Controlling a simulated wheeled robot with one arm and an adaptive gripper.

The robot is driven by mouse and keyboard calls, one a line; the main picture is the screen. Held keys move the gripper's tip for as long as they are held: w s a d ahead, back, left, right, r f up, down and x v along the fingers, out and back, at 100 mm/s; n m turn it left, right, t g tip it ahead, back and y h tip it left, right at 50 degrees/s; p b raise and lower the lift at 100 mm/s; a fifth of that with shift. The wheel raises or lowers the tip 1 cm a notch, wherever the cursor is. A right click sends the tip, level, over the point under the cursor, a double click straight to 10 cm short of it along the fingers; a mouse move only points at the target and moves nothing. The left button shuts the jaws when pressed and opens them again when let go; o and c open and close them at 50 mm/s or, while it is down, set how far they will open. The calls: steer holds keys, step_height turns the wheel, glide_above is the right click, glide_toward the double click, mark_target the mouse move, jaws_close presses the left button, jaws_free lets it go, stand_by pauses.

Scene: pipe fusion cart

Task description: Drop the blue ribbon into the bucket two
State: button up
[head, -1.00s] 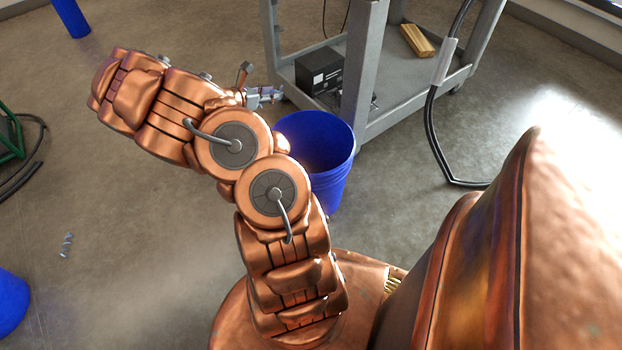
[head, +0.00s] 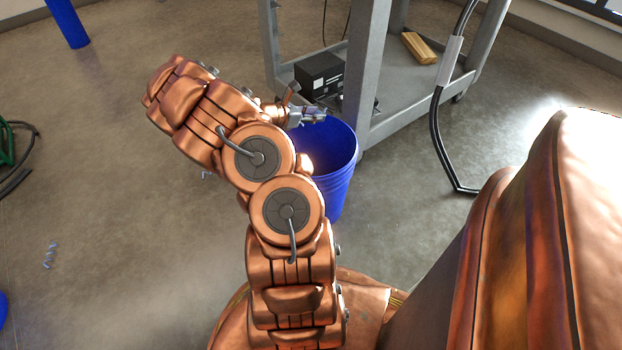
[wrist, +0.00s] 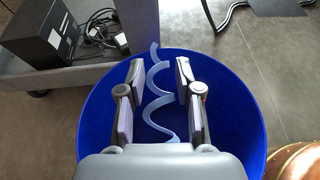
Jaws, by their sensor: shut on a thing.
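The blue ribbon (wrist: 158,118) is a pale blue curl between the fingers of my gripper (wrist: 160,82) in the wrist view. The fingers are shut on it, and part of the curl sticks out past the tips. A blue bucket (wrist: 240,90) is open beneath the fingers and surrounds them in this view. In the head view the bucket (head: 337,175) stands beside the cart, partly behind my arm. My gripper (head: 310,115) shows there at the bucket's far rim. The ribbon cannot be made out there. No label shows which bucket is two.
A grey cart (head: 362,85) stands right behind the bucket, with a black box (head: 318,73) and a wooden block (head: 418,47) on its lower shelf. A pale curl (head: 49,256) lies on open floor.

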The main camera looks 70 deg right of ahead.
steer(key=shift+f+b, duration=0.75)
steer(key=shift+f, duration=0.7)
steer(key=o, duration=0.8)
steer(key=shift+c, duration=0.2)
steer(key=v, duration=1.2)
steer(key=shift+r, duration=0.1)
